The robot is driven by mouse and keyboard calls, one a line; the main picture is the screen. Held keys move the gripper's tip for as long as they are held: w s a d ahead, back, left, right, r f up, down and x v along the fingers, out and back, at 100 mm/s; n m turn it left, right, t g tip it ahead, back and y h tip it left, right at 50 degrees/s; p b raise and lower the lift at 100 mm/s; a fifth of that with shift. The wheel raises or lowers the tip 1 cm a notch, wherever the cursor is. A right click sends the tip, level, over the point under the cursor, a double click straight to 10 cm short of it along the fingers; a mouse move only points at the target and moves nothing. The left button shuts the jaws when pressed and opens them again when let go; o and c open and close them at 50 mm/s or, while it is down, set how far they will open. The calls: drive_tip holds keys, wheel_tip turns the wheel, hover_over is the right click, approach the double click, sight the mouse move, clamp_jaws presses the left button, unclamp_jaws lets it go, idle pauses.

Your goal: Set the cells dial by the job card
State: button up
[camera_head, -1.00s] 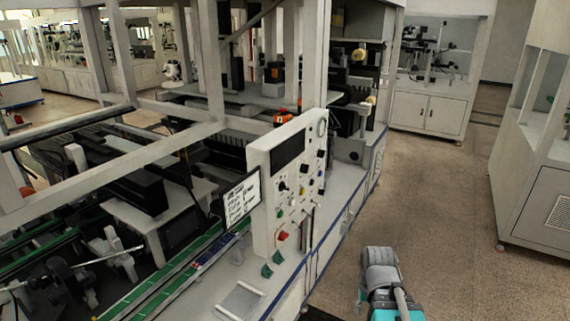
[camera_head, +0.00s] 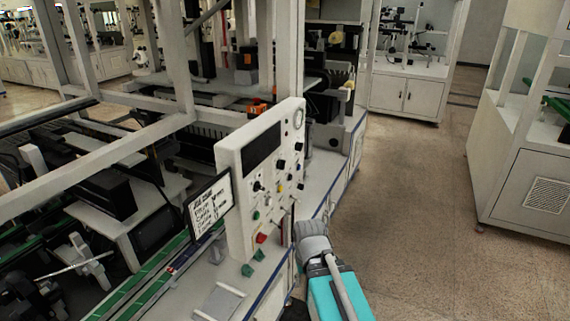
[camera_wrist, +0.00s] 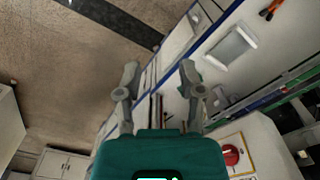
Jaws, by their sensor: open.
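The pale control panel (camera_head: 232,190) stands upright on the bench edge. I cannot tell which one is the cells dial. The job card (camera_head: 210,206) leans at the panel's left; its lines are too blurred to read surely. My gripper (camera_wrist: 159,77) is open and empty in the wrist view, with bench and floor beyond its fingers. In the head view my arm reaches up to the panel's lower right.
A red knob (camera_wrist: 231,155) on the panel shows at lower right in the wrist view. Green pieces (camera_head: 247,269) and a pale tray (camera_head: 219,302) lie on the bench before the panel. Gantry frames stand behind. Open floor (camera_head: 430,220) lies to the right.

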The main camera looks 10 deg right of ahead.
drive_tip(key=shift+w+d, duration=0.1)
drive_tip(key=shift+d, duration=0.05)
drive_tip(key=w+r+n+t+y+p, duration=0.1)
drive_tip(key=w+r+t+y, duration=0.1)
drive_tip(key=w+r+y, duration=0.3)
drive_tip(key=w+r+n+t+y+p, duration=0.1)
drive_tip(key=w+r+y, duration=0.25)
drive_tip(key=w, duration=0.35)
drive_tip(key=w+d+r+n+t+y+p, duration=0.1)
drive_tip(key=w+d+r+t+y, duration=0.5)
drive_tip(key=d+r, duration=0.4)
wheel_tip(320, 180, up, 3)
drive_tip(key=w+t, duration=0.1)
drive_tip(key=w, duration=0.1)
drive_tip(key=shift+w+d+n+t, duration=0.3)
drive_tip(key=shift+w+d+t, duration=0.05)
drive_tip(key=shift+d+t, duration=0.05)
drive_tip(key=shift+a, duration=0.1)
